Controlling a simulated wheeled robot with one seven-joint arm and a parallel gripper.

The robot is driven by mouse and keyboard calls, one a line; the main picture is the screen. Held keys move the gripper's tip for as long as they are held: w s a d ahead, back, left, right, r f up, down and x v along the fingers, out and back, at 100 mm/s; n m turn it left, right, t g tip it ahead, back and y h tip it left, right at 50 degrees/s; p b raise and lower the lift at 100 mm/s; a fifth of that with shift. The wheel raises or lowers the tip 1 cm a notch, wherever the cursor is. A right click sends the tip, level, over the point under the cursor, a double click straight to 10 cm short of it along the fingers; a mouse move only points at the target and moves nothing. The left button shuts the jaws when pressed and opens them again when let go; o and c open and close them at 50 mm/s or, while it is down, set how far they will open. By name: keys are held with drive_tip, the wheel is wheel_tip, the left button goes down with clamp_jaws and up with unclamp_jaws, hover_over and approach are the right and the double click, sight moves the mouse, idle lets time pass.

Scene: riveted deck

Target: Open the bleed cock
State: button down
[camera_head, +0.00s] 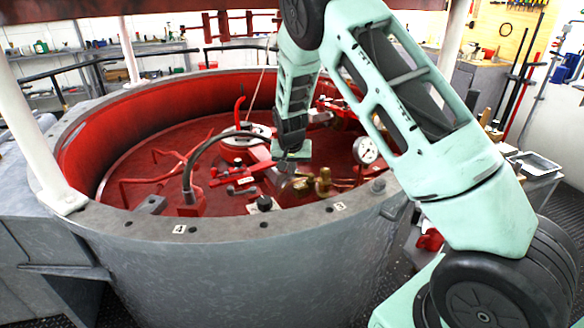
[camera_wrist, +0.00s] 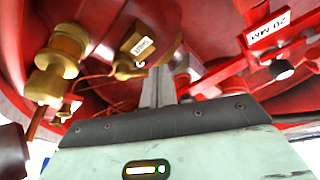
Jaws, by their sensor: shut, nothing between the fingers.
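My gripper (camera_head: 285,166) reaches down inside the red-floored round tub, close to brass fittings (camera_head: 323,183). In the wrist view its two grey fingers (camera_wrist: 158,85) are together, with nothing between them. Just beyond the fingertips is a brass body (camera_wrist: 132,62) with a white tag (camera_wrist: 141,45) whose lettering I cannot read surely. A stepped brass fitting (camera_wrist: 62,62) stands to the left, with a small brass piece (camera_wrist: 68,108) below it. I cannot tell which brass part is the bleed cock. Whether the fingers touch the brass body is unclear.
The tub's grey rim (camera_head: 225,222) surrounds the work. A pressure gauge (camera_head: 366,151) stands right of my gripper, and a black curved hose (camera_head: 213,140) arches to the left. A red bar (camera_wrist: 240,65) with a white label and a black knob (camera_wrist: 281,69) lies right of the fingers.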

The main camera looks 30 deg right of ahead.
drive_tip(key=shift+w+m, duration=0.2)
drive_tip(key=shift+m, duration=0.1)
drive_tip(key=w+m+p, duration=0.1)
drive_tip(key=m, duration=0.1)
drive_tip(key=w+d+m+g+h+p, duration=0.1)
drive_tip(key=m, duration=0.1)
drive_tip(key=shift+w+d+m+g+h, duration=0.15)
drive_tip(key=shift+w+d+m+g, duration=0.15)
drive_tip(key=shift+w+d+m, duration=0.25)
drive_tip(key=shift+w+d+m+g+h, duration=0.15)
drive_tip(key=shift+w+d+m+g, duration=0.2)
drive_tip(key=shift+m, duration=0.4)
drive_tip(key=shift+s+d, duration=0.1)
